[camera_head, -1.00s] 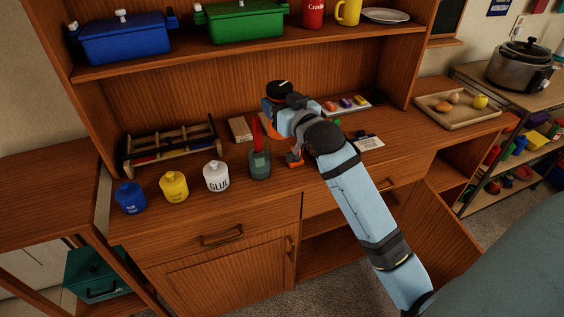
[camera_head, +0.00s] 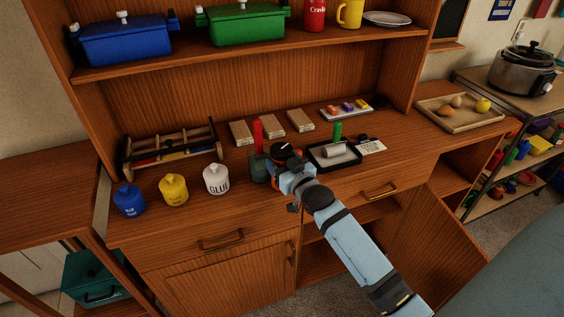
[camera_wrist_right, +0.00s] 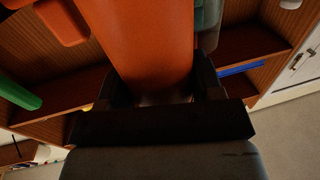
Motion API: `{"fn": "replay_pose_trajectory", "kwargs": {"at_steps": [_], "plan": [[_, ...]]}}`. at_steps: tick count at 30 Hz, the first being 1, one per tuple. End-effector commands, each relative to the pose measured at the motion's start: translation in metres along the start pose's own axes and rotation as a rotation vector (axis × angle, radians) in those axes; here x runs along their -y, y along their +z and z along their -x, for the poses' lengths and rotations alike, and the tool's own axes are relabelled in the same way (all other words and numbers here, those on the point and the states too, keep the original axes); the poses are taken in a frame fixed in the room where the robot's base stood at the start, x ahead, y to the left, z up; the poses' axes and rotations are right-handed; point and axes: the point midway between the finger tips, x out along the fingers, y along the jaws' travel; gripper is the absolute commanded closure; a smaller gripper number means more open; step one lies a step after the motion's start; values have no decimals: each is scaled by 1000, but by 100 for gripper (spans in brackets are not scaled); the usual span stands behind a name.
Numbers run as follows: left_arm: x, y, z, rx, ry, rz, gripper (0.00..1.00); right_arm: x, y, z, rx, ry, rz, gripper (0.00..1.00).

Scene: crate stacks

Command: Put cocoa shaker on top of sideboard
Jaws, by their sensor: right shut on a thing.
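The sideboard (camera_head: 405,163) runs across the middle of the head view, with a raised shelf above its top. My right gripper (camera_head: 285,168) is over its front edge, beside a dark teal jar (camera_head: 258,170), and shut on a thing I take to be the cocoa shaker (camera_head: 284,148). A dark round top with a white mark shows there; the gripper hides most of the rest. In the right wrist view a large orange body (camera_wrist_right: 145,40) fills the space between dark parts; I cannot tell clearly whether it is shaker or finger. My left gripper is out of view.
Blue, yellow and white jars (camera_head: 216,180) stand front left, below a wooden rack (camera_head: 170,150). Small boxes, a red cylinder (camera_head: 257,131) and a dark tray (camera_head: 350,162) crowd the middle. A lower door (camera_head: 435,240) hangs open. Some bare top lies at the front right.

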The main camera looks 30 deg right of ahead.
Motion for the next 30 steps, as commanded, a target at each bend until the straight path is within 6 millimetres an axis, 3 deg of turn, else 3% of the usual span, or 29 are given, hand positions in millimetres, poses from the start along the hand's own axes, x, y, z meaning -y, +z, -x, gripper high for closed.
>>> {"fn": "replay_pose_trajectory", "kwargs": {"at_steps": [10,11,14,24,30], "plan": [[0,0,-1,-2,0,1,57,0,3,0,0,0,0,67],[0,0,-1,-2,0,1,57,0,4,0,1,0,0,38],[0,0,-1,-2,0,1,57,0,3,0,1,0,0,15],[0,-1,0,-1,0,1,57,0,-2,0,-1,0,1,14],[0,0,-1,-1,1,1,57,0,1,31,2,0,0,14]]}}
